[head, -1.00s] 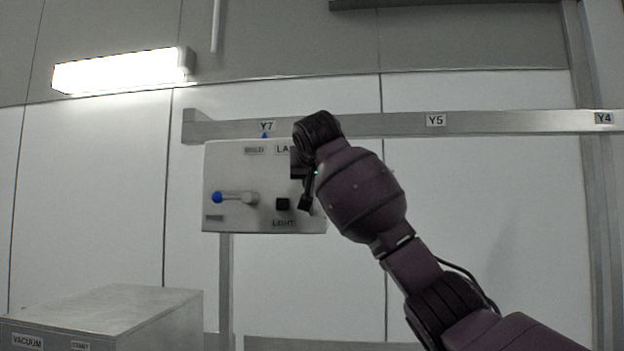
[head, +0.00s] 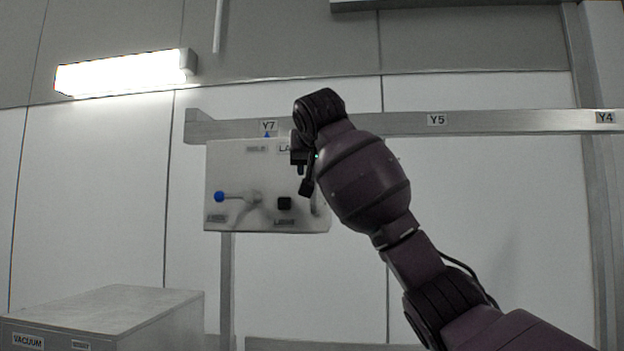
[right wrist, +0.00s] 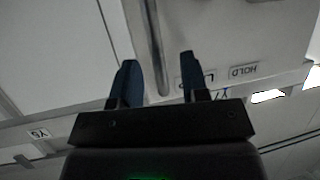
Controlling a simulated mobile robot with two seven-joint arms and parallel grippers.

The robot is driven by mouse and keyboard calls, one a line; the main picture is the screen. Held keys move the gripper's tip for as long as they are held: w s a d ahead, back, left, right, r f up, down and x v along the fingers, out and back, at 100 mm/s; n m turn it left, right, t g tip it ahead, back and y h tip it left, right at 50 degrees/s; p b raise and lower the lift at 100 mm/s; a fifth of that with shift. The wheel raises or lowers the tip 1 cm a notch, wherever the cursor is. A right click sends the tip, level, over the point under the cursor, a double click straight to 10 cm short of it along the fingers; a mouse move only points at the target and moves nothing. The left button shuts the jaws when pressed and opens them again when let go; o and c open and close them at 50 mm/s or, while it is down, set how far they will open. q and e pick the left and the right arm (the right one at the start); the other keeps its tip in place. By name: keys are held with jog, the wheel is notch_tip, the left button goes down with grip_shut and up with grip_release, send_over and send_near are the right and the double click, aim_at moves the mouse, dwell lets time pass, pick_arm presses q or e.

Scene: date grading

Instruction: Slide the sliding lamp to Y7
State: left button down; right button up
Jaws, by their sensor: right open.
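The sliding lamp is a pale box (head: 235,170) hanging on a horizontal rail (head: 350,123). A blue pointer (head: 267,135) on its top edge lines up with the Y7 label (head: 268,126). Its front has a blue-knobbed lever (head: 220,197) and a black button (head: 284,203). My right gripper (head: 303,180) is open in front of the box's right part and hides some of it. In the right wrist view a grey bar handle (right wrist: 155,50) shows between the open fingers (right wrist: 157,75); contact is not clear. My left gripper is not in view.
The rail also carries labels Y5 (head: 437,119) and Y4 (head: 606,117) to the right. A lit lamp tube (head: 120,73) is on the wall at upper left. A grey cabinet (head: 120,305) labelled VACUUM stands at lower left. The rail right of my arm is clear.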

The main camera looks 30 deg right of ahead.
jog(key=v, duration=0.6)
jog(key=shift+b, duration=0.45)
jog(key=shift+r, duration=0.1)
